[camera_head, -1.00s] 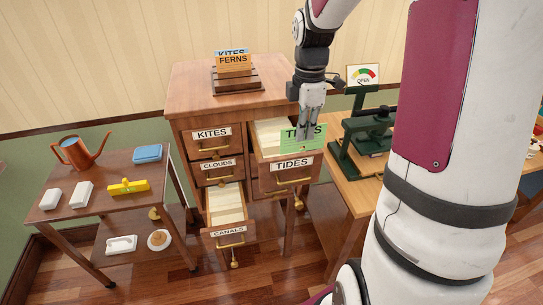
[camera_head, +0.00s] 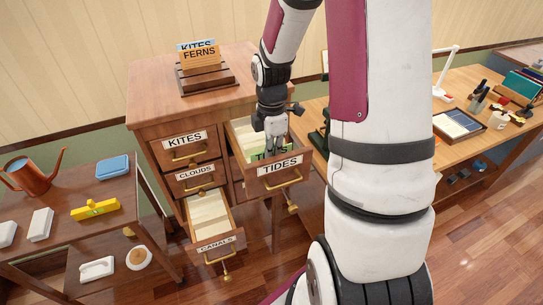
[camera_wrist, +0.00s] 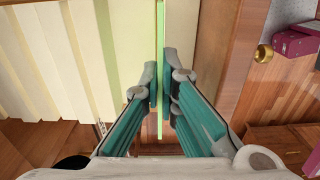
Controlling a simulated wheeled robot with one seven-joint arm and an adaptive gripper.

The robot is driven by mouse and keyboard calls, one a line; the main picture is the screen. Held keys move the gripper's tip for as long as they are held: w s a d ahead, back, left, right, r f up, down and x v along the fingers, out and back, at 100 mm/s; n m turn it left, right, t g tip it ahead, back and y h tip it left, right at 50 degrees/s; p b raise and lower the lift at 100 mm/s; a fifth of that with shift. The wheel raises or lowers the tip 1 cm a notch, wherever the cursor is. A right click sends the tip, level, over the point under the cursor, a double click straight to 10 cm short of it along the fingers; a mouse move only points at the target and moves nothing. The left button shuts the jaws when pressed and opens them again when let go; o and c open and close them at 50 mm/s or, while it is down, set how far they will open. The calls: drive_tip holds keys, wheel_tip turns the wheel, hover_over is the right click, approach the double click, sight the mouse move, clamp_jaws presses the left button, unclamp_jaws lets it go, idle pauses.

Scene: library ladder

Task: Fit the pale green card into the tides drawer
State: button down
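The tides drawer (camera_head: 281,168) is pulled open at the upper right of the wooden cabinet, with pale dividers inside. The pale green card (camera_head: 262,155) stands upright inside the drawer opening, behind the label front. Its lower part is hidden by the drawer front. My gripper (camera_head: 271,142) is above the open drawer, pointing down. In the wrist view the card (camera_wrist: 160,60) shows edge-on as a thin green strip between my gripper's fingers (camera_wrist: 160,85), which close on it from both sides. Cream dividers (camera_wrist: 60,60) stand to the left of it.
The canals drawer (camera_head: 219,242) is open below; the kites (camera_head: 186,142) and clouds (camera_head: 195,174) drawers are shut. A card holder (camera_head: 206,80) with the ferns card stands on top. A side table with a watering can (camera_head: 30,175) is left; a desk (camera_head: 480,135) is right.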

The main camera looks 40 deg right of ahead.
drive_tip(key=shift+f, duration=0.9)
drive_tip(key=shift+f, duration=0.1)
drive_tip(key=c, duration=1.8)
unclamp_jaws()
